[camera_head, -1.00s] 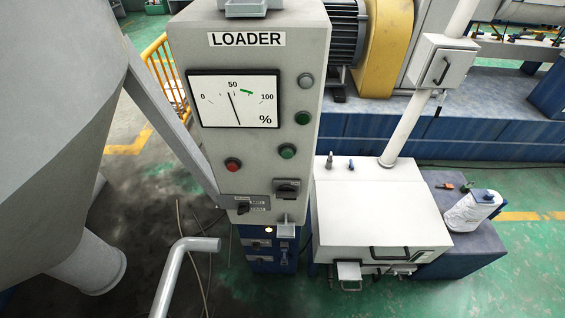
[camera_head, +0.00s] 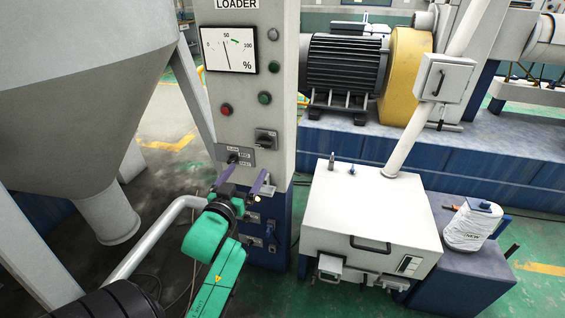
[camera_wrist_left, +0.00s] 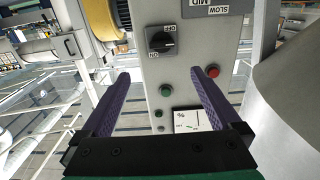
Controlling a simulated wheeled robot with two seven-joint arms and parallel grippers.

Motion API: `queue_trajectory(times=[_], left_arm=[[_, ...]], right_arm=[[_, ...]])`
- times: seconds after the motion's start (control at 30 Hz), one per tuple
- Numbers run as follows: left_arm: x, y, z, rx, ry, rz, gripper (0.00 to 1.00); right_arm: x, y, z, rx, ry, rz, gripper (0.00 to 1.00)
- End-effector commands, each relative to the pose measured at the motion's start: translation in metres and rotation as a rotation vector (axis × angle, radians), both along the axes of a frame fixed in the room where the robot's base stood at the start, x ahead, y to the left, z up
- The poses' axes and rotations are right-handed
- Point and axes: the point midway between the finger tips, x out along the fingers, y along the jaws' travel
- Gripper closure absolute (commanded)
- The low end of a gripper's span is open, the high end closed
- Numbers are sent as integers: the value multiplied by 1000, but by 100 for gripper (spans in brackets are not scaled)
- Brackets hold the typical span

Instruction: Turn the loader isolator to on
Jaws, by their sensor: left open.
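The loader isolator (camera_head: 265,139) is a dark rotary switch on the grey LOADER panel (camera_head: 284,60), below the green button. It also shows in the left wrist view (camera_wrist_left: 161,41), upside down, with OFF and ON labels at its plate; its exact setting is hard to tell. My left gripper (camera_head: 244,178) is open and empty, with two purple fingers just below the isolator in the head view. In the left wrist view my left gripper (camera_wrist_left: 160,74) has its fingers apart, with the isolator between and beyond them, not touched. My right gripper is out of view.
A SLOW/MID/FAST selector (camera_head: 234,156) sits left of the isolator. A red button (camera_head: 226,109) and a green button (camera_head: 264,98) are above. A grey hopper (camera_head: 85,80) stands left, a bent pipe (camera_head: 150,240) beside my arm, and a white box (camera_head: 370,215) to the right.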

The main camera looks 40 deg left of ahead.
Motion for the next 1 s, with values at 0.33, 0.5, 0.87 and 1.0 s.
queue_trajectory(times=[0.33, 0.5, 0.87, 1.0], left_arm=[[86, 29, 3, 0, -2, -2, 3], [116, 40, 2, -1, 0, -1, 3], [126, 43, 1, 0, 1, -2, 6], [126, 43, 1, 0, 1, -2, 60]], right_arm=[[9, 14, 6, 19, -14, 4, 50], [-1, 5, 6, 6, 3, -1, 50], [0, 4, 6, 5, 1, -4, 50], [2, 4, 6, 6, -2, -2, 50]])
